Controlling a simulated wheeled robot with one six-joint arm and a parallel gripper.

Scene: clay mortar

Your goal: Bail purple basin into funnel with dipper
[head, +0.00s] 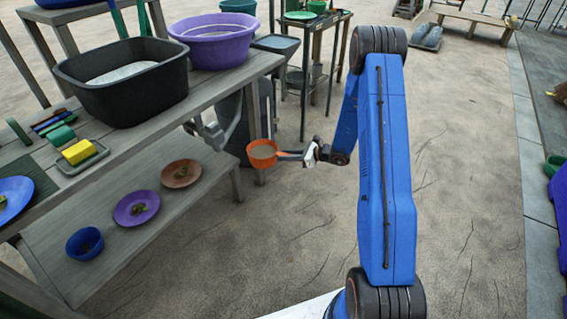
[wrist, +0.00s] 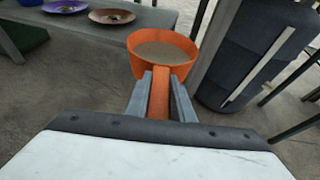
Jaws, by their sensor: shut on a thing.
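The orange dipper (head: 263,153) hangs in the air beside the table's right end, clear of it. My gripper (head: 300,155) is shut on its handle. In the wrist view the handle (wrist: 160,92) lies between the two grey fingers, and the dipper's bowl (wrist: 161,56) looks level, with a flat grey-brown surface like murky liquid inside. The purple basin (head: 212,53) stands on the tabletop at the back right, with a greenish rim or bowl showing inside it. I cannot clearly make out a funnel; a pale grey curved piece (head: 213,130) shows under the table edge, left of the dipper.
A black tub (head: 125,100) stands on the table beside the basin. A dark drum (wrist: 250,55) stands right of the dipper in the wrist view. Plates and a blue bowl (head: 85,243) sit on the lower shelf.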

